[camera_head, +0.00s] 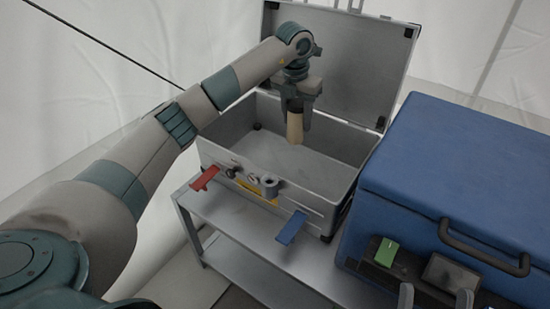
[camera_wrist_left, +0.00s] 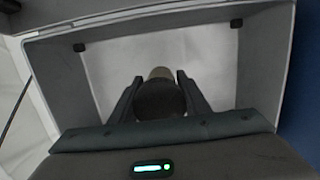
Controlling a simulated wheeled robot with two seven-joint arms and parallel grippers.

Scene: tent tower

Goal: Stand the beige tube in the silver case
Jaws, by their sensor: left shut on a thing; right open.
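The beige tube (camera_head: 295,128) is held upright by my left gripper (camera_head: 296,112), which is shut on it. The tube's lower end hangs over the inside of the open silver case (camera_head: 232,168); whether it touches the case floor is hard to tell. In the left wrist view the tube (camera_wrist_left: 160,73) shows between the fingers of my left gripper (camera_wrist_left: 160,95), with the silver case's wall (camera_wrist_left: 262,60) around them. My right gripper (camera_head: 435,298) is open at the bottom right edge, only its fingertips showing.
The case stands on a grey shelf table (camera_head: 222,212), its lid (camera_head: 345,60) raised behind. A red flap (camera_head: 204,179) and a blue flap (camera_head: 291,228) stick out at its front. A blue box (camera_head: 460,175) with a black handle stands close on the right. The case floor looks clear.

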